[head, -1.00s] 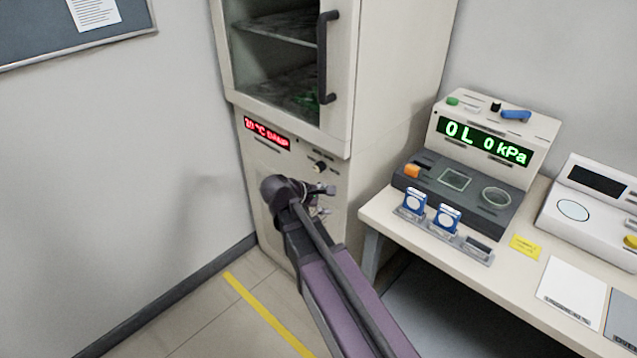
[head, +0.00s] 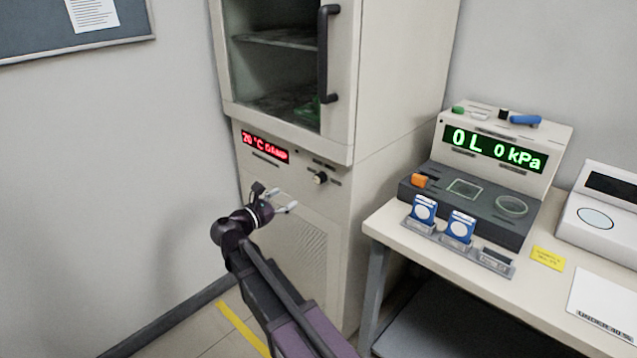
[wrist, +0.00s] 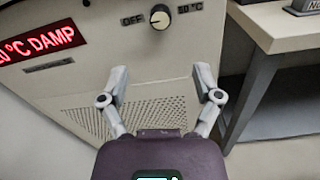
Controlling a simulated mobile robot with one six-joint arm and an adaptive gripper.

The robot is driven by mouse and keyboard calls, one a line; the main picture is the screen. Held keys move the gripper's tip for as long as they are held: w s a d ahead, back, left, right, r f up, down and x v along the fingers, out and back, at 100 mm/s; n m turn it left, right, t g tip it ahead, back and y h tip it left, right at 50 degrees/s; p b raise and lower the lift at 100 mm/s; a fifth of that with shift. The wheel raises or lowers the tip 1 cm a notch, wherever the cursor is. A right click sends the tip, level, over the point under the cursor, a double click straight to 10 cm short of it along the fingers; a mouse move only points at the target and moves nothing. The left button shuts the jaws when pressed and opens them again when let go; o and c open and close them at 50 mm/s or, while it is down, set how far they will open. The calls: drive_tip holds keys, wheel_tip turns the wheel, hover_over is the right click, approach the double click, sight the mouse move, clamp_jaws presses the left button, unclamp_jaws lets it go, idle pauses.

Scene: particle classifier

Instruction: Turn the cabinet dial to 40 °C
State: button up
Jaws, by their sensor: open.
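The red display (head: 265,146) reads about "20 °C DAMP". My gripper (head: 286,200) is open and empty, below and left of the dial in the head view. In the wrist view my gripper (wrist: 165,82) shows both fingers spread, apart from the dial.
A bench (head: 450,270) stands to the right, its edge near the cabinet. On it are a device with a green display (head: 495,148) and two blue-and-white cartridges in a holder. The cabinet's upper door has a dark handle (head: 328,55). Floor at left is clear.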

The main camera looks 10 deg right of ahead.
sight(317, 180)
drive_tip(key=shift+d, duration=0.1)
drive_tip(key=x, duration=1.3)
drive_tip(key=shift+w+d, duration=0.25)
drive_tip(key=shift+d, duration=0.05)
clamp_jaws()
